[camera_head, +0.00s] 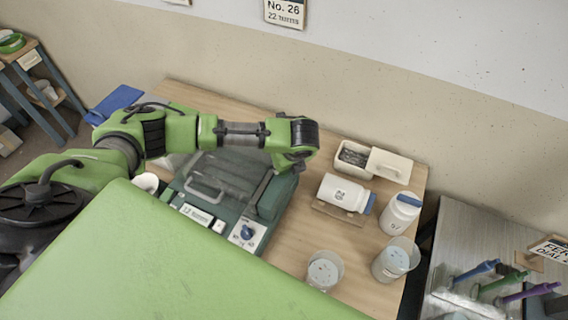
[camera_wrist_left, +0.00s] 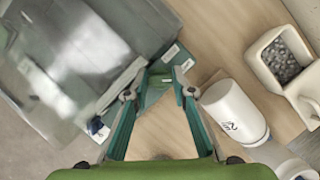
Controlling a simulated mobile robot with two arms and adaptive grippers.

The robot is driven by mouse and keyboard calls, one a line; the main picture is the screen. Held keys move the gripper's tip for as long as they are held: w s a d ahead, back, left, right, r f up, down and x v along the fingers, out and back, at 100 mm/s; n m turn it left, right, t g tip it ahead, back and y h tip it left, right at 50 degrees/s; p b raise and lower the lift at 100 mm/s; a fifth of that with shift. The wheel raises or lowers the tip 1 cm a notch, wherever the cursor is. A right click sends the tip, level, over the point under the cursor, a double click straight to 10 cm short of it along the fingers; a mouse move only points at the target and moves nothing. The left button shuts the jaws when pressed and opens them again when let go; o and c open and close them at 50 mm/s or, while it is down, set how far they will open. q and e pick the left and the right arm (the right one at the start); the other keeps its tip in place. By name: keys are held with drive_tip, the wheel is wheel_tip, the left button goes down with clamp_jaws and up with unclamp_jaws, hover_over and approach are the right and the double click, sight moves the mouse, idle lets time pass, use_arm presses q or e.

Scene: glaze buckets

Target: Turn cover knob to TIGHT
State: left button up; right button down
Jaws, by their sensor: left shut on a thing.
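A dark green machine (camera_head: 210,185) with a grey handled lid stands on the wooden table. The knob shows at the machine's edge in the left wrist view (camera_wrist_left: 95,126). My left arm reaches over the machine, hiding its gripper in the head view. In the left wrist view my left gripper (camera_wrist_left: 162,77) points down at the machine's right end, away from the blue knob. Its fingers are shut on a small green part (camera_wrist_left: 155,92); whether this is the cover knob I cannot tell.
Bare table lies between the machine and bottles.

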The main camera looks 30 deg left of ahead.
use_arm(q)
drive_tip(key=shift+m, duration=0.6)
drive_tip(key=o, duration=1.1)
drive_tip(key=shift+r, duration=0.1)
drive_tip(key=v, duration=0.8)
drive_tip(key=shift+d, duration=0.1)
drive_tip(key=shift+s, duration=0.1)
